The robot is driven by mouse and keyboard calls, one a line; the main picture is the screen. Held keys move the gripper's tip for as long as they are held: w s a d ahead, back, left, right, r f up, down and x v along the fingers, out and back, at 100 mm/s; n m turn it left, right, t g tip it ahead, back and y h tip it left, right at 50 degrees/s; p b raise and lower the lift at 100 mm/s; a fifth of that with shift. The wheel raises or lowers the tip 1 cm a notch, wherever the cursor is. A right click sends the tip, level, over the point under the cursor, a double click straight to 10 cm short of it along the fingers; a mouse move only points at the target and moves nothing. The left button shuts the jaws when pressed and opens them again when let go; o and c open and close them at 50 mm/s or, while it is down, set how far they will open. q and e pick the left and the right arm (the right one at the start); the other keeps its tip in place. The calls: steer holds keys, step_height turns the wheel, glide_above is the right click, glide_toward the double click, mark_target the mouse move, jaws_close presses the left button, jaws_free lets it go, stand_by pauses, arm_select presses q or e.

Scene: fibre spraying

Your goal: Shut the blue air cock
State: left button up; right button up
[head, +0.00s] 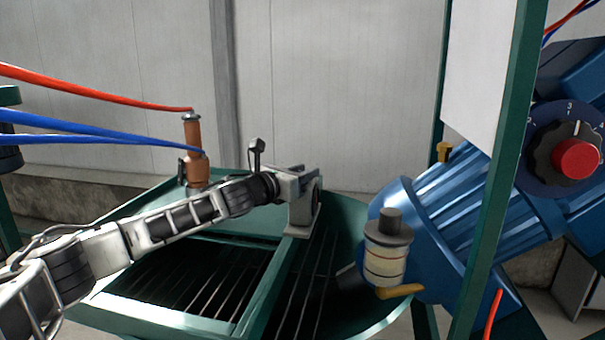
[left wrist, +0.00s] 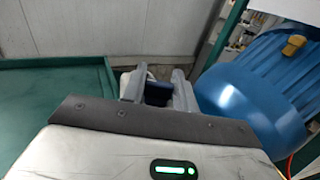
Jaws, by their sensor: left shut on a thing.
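My left gripper (head: 306,208) is over the right part of the green hopper, with its arm coming in from the left. In the left wrist view its two grey fingers (left wrist: 157,86) are closed on a dark blue piece (left wrist: 157,93), which I take for the blue air cock. The fingers hide much of it, so its handle angle cannot be told. In the head view the gripper hides it. My right gripper is in neither view.
The green hopper (head: 150,312) has a dark slatted grate. An orange-brown fitting (head: 194,140) with red and blue hoses stands behind my left arm. A large blue motor (head: 440,215) with a red-knobbed dial (head: 576,159) and a green post (head: 497,170) are to the right.

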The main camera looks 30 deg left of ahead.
arm_select(q)
steer(key=shift+f+y, duration=0.1)
steer(key=shift+y, duration=0.2)
steer(key=shift+d+n+t+y+b, duration=0.1)
steer(key=shift+n+t+y+b, duration=0.25)
steer(key=shift+n+y, duration=0.55)
steer(key=n+y, duration=0.1)
steer(key=y, duration=0.2)
steer(key=shift+r+n, duration=0.2)
steer(key=shift+n, duration=0.2)
steer(key=shift+n+y+p, duration=0.9)
steer(key=shift+n+y, duration=0.2)
steer(key=shift+y, duration=0.7)
steer(key=shift+f, duration=0.1)
steer(key=o, duration=1)
steer(key=shift+s, duration=0.1)
